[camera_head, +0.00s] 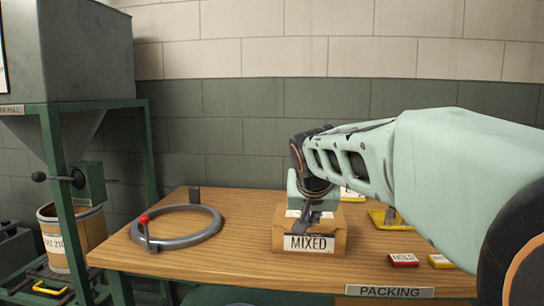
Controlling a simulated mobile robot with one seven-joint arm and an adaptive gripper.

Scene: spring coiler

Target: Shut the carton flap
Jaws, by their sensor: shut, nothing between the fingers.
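A brown cardboard carton (279,236) with a MIXED label on its front stands on the wooden packing table, near its front edge. My gripper (312,219) points down over the middle of the carton. It is shut, with nothing between its fingers. The fingertips are at the carton's top, just above the MIXED label. I cannot tell whether they touch it. My gripper and arm cover much of the carton's top and back, so the flap's position is not clear.
A grey ring (208,233) with a red-knobbed lever (144,219) lies on the table's left. Right of the carton are a yellow item (378,218), a red HOLD block (403,260) and a yellow block (441,261). A green-framed hopper (90,50) stands left. A wall is behind.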

